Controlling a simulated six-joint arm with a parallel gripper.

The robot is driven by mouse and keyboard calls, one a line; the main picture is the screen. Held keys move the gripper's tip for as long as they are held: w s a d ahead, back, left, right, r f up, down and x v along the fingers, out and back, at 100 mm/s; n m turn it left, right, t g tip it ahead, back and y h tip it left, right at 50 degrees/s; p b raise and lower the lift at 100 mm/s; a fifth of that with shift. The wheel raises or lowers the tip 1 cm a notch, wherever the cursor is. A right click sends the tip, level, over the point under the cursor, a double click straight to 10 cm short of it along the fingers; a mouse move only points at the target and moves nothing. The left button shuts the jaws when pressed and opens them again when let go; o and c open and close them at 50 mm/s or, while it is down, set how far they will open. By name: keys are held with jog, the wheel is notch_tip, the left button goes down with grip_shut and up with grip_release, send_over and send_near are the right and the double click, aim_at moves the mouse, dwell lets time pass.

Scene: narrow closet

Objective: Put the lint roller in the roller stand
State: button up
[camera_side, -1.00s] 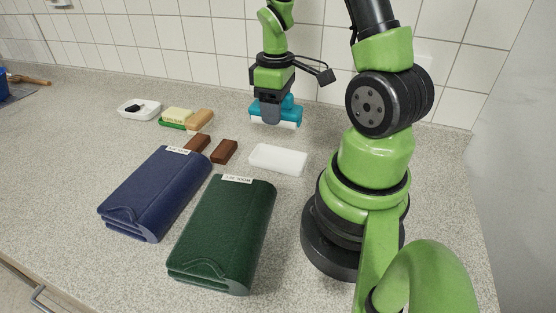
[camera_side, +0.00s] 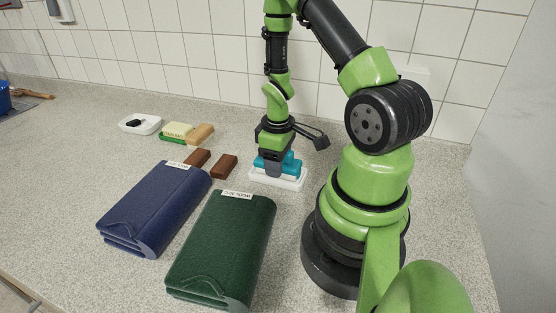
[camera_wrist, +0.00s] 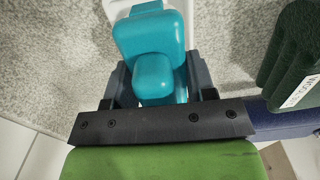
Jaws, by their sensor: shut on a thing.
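The teal lint roller (camera_side: 291,163) is between the fingers of my gripper (camera_side: 273,170), which is shut on it. In the wrist view the teal roller (camera_wrist: 152,38) fills the space between the fingers (camera_wrist: 152,85). The white roller stand (camera_side: 292,184) is on the counter directly below the roller. The roller is down at the stand, and its lower part is hidden from the side. White edges of the stand (camera_wrist: 117,9) show around the far end of the roller in the wrist view. I cannot tell whether the roller is fully seated.
Folded dark green (camera_side: 222,248) and navy (camera_side: 155,208) cloths with white labels lie in front and to the left. Two brown blocks (camera_side: 224,166) lie left of the stand. A yellow and green block (camera_side: 177,131), a tan piece (camera_side: 200,133) and a white dish (camera_side: 140,124) are farther left.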

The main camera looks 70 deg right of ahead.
jog(key=o, duration=1.1)
jog(key=shift+f, duration=0.1)
notch_tip(320, 180, up, 11)
jog(key=shift+r, duration=0.1)
jog(key=shift+w+a+r, duration=0.1)
jog(key=shift+r, duration=0.55)
jog(key=s+a+r+m+t, duration=0.1)
jog(key=a+r+t, duration=0.1)
jog(key=a+r, duration=0.3)
jog(key=s+a+r+m+t+y, duration=0.1)
jog(key=s+a+r+t, duration=0.1)
jog(key=a+r, duration=0.3)
jog(key=s+a+r+m+t+y, duration=0.1)
jog(key=s+a+r+m+t, duration=0.1)
jog(key=a+r, duration=0.4)
jog(key=shift+a+r+t, duration=0.1)
jog(key=shift+a+t, duration=0.5)
jog(key=shift+a, duration=0.2)
